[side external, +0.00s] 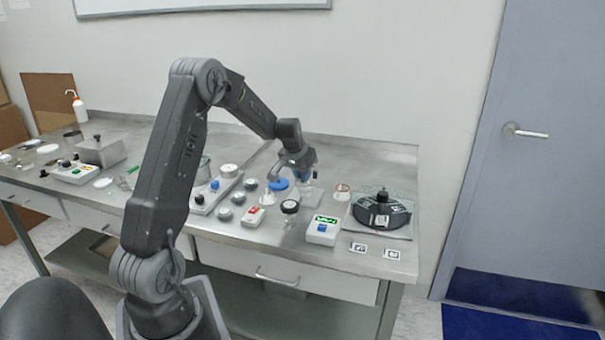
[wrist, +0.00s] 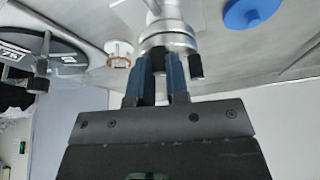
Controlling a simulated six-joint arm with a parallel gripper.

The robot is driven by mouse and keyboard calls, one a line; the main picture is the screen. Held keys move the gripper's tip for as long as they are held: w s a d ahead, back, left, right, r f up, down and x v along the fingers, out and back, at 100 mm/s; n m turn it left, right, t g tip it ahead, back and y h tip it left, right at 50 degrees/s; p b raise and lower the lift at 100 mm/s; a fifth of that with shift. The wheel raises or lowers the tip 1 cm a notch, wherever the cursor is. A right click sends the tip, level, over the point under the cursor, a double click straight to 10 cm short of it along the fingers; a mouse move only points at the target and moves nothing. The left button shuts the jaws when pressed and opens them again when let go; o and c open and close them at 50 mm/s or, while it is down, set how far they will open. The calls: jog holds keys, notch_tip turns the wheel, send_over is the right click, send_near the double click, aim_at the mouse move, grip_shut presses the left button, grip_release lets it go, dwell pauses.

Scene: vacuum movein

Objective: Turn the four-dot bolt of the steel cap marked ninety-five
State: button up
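In the wrist view, a round steel cap (wrist: 170,40) stands just beyond my fingertips. A dark bolt (wrist: 195,66) sticks out from it, to the right of my fingers. My gripper (wrist: 161,62) has two blue fingers close together, with a narrow gap, at the near side of the cap. I cannot tell whether they touch or hold another bolt there. No dots and no number can be read. In the side view my gripper (side external: 306,168) points down over the right half of the bench, at a small clear and steel piece; the cap's details are too small there.
A black round carousel (side external: 382,213) stands to the right. A white box with a green display (side external: 323,230) and a black-topped knob piece (side external: 290,207) stand in front.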

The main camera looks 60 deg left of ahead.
grip_shut()
jog(key=shift+d+n+g+y, duration=0.1)
jog(key=shift+n+g+y, duration=0.25)
jog(key=shift+n, duration=0.8)
jog(key=shift+n+g+y, duration=0.25)
jog(key=shift+n+g, duration=0.1)
jog(key=shift+n, duration=0.8)
jog(key=shift+o, duration=1.3)
grip_release()
